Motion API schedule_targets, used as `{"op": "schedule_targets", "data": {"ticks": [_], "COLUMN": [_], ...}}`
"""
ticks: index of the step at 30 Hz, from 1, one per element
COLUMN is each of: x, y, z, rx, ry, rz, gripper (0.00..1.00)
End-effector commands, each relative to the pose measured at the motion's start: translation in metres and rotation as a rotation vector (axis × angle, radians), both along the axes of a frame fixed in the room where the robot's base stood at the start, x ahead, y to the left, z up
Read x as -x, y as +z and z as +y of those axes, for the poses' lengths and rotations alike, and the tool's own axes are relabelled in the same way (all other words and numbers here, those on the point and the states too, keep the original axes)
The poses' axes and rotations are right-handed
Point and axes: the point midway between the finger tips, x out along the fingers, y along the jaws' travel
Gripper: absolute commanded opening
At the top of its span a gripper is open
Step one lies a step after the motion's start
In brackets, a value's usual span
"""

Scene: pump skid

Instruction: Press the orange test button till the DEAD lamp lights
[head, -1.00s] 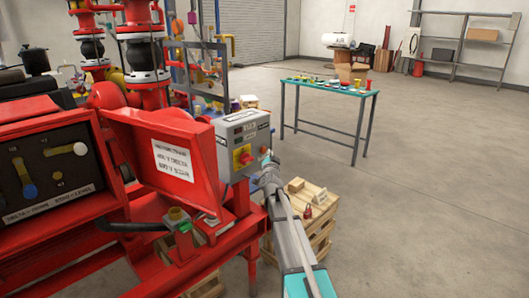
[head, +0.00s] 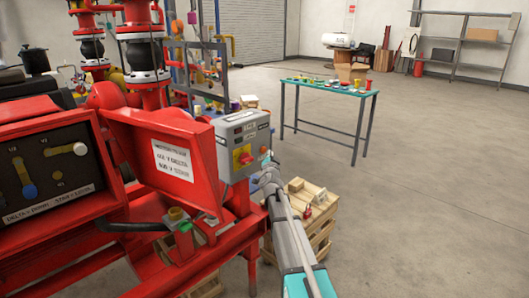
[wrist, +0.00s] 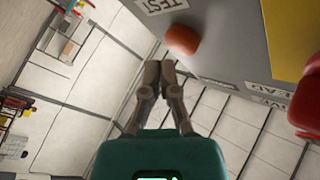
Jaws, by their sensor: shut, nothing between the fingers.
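The orange test button (wrist: 182,40) sticks out of the grey control box (wrist: 225,45), beside a TEST label (wrist: 160,5). The box (head: 243,143) also shows in the head view, mounted on the red skid. My gripper (wrist: 160,72) is shut and empty, its fingertips just short of the button in the wrist picture; I cannot tell whether they touch it. In the head view my gripper (head: 267,163) is at the box's right side. LIVE and DEAD lettering (wrist: 270,90) is partly visible in the wrist view. I cannot make out a lit DEAD lamp.
A red rotary handle (wrist: 307,100) on a yellow plate (wrist: 285,35) is on the box's front. A red open cover (head: 170,150) stands left of the box. A wooden crate (head: 318,215) is right of my arm.

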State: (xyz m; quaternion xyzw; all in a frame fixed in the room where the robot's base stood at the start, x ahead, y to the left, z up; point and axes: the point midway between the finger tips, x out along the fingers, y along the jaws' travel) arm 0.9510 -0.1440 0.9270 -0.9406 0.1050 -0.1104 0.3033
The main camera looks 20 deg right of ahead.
Motion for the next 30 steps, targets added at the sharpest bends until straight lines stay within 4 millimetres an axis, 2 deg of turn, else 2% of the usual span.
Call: {"op": "schedule_targets", "data": {"ticks": [30], "x": [-0.0081], "y": [0.0002], "z": [0.0049], "rx": [0.000], "ry": [0.000], "rz": [0.000], "gripper": [0.00]}}
